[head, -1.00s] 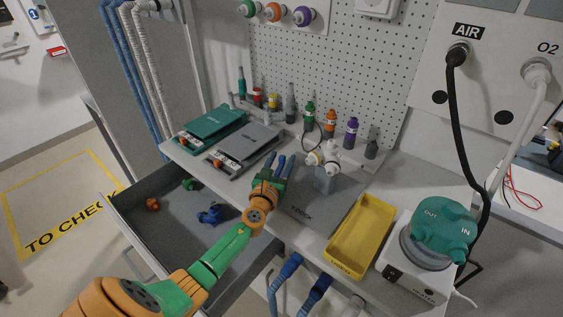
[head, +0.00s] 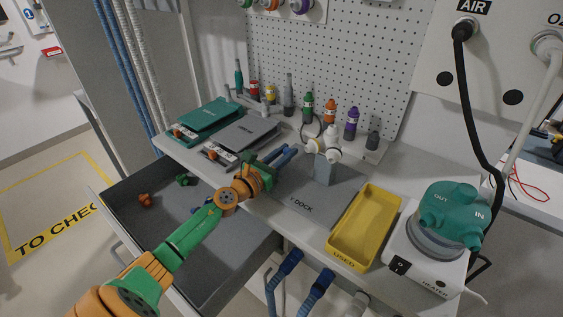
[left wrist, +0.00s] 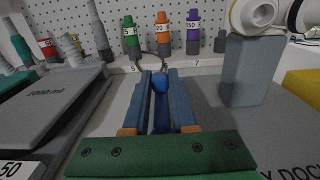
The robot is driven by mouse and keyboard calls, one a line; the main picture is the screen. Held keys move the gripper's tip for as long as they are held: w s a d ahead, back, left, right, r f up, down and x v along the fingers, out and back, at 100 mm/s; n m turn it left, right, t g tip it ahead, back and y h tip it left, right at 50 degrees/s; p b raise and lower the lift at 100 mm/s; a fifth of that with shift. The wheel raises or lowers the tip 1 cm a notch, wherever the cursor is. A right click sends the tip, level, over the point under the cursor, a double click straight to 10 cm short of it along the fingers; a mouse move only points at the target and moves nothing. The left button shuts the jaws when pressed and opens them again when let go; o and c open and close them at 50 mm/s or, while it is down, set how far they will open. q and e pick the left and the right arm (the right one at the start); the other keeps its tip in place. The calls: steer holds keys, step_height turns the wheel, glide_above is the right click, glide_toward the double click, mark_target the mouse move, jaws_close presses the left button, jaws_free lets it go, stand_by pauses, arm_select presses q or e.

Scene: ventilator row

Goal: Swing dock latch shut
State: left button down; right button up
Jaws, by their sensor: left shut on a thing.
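The grey dock plate (head: 322,208), marked DOCK, lies on the counter and carries an upright grey block (head: 322,172) with a white round fitting on top. My left gripper (head: 286,154) is over the counter at the dock's left rear side. In the left wrist view its blue fingers (left wrist: 160,95) are shut on a darker blue lever-like piece (left wrist: 160,86) with a rounded top. It may be the dock latch; its lower end and how it joins the dock are hidden. My right gripper is not in view.
A grey device (head: 240,138) and a green device (head: 204,121) lie left of the gripper. Colored connectors (head: 308,107) stand along the back. A yellow tray (head: 366,228) and a heater (head: 433,262) are right of the dock. An open drawer (head: 240,262) is below my arm.

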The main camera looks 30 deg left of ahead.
arm_select(q)
steer(key=c, duration=0.7)
jaws_free()
steer(key=shift+d, duration=0.1)
steer(key=s, duration=0.7)
steer(key=shift+a, duration=0.35)
